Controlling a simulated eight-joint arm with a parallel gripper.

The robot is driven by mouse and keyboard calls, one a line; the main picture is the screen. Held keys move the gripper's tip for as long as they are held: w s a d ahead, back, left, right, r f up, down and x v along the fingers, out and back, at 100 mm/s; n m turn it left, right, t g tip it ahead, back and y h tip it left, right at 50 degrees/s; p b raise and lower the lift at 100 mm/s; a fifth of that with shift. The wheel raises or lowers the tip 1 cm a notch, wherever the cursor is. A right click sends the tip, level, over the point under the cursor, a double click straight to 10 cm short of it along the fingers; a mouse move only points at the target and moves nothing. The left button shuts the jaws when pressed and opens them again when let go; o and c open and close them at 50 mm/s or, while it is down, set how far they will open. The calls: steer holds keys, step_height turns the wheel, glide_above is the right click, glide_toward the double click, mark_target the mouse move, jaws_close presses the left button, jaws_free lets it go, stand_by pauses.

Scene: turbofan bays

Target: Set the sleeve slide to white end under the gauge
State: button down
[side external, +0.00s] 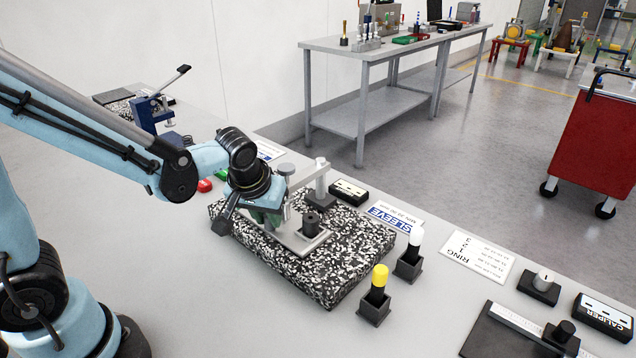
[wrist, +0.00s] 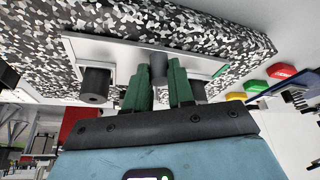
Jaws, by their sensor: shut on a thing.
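The sleeve slide is a pale metal plate (side external: 300,242) on a speckled granite block (side external: 362,262). A dark cylinder (side external: 312,222) stands on its near end. A grey post with a pale top (side external: 320,178) stands behind it, perhaps part of the gauge. In the wrist view the plate (wrist: 105,50) carries a dark cylinder (wrist: 95,85) to the left and another partly hidden to the right. My gripper (wrist: 160,72), with green fingers, is shut on a grey upright knob (wrist: 158,62) between them. In the side view my gripper (side external: 266,210) hides the slide's far end and any end colours.
A yellow-capped plug (side external: 379,276) and a white-capped plug (side external: 415,240) stand in dark holders right of the block. A SLEEVE card (side external: 396,218) and a small dark box (side external: 348,192) lie behind it. Red and green buttons (side external: 205,186) sit beyond my wrist.

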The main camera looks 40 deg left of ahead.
mark_target(248, 217)
steer(key=a, duration=0.6)
steer(key=shift+a, duration=0.2)
steer(key=c, duration=1)
jaws_free()
steer(key=shift+o, duration=0.2)
steer(key=shift+s+d+r, duration=0.15)
steer(key=shift+s+r, duration=0.05)
steer(key=shift+r, duration=0.3)
steer(key=v, duration=1.1)
steer(key=s+d+f+m+t+h, duration=0.2)
steer(key=d+f+m+t, duration=0.1)
steer(key=d+m, duration=0.2)
steer(key=shift+s, duration=0.3)
